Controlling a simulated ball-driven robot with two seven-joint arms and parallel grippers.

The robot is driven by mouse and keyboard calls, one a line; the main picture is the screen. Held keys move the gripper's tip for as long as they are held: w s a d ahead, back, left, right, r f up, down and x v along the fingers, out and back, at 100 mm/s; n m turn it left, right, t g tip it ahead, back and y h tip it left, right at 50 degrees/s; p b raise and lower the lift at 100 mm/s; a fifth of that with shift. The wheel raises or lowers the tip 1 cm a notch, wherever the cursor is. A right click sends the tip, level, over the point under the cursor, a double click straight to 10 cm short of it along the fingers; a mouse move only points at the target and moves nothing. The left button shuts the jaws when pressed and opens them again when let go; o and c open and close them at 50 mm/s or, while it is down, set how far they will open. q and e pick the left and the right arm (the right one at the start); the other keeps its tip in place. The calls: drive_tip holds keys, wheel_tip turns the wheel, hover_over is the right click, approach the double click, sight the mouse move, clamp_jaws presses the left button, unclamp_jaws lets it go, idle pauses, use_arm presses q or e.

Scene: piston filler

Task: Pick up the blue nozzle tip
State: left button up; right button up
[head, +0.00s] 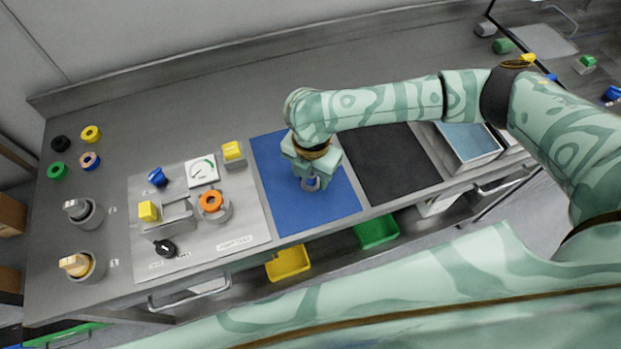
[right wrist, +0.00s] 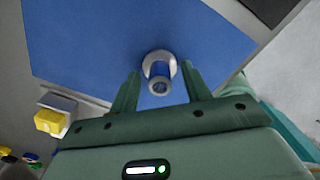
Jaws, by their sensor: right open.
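The blue nozzle tip (right wrist: 158,84), with a pale grey flange, stands on the blue mat (head: 275,165). In the right wrist view it lies between the two fingers of my right gripper (right wrist: 160,90), with a gap on each side. In the head view the nozzle tip (head: 311,185) shows only partly under my right gripper (head: 313,179), which points down over the mat and is open. My left gripper is not in view.
Left of the mat is a grey panel (head: 238,243) with an orange ring (head: 211,201), a gauge (head: 202,170), yellow blocks and knobs. A black mat (head: 385,165) and a tray (head: 468,145) lie to the right. Yellow (head: 288,264) and green (head: 376,231) bins sit below the counter's front edge.

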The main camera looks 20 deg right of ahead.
drive_tip(key=shift+r, duration=0.1)
drive_tip(key=shift+c, duration=0.9)
clamp_jaws()
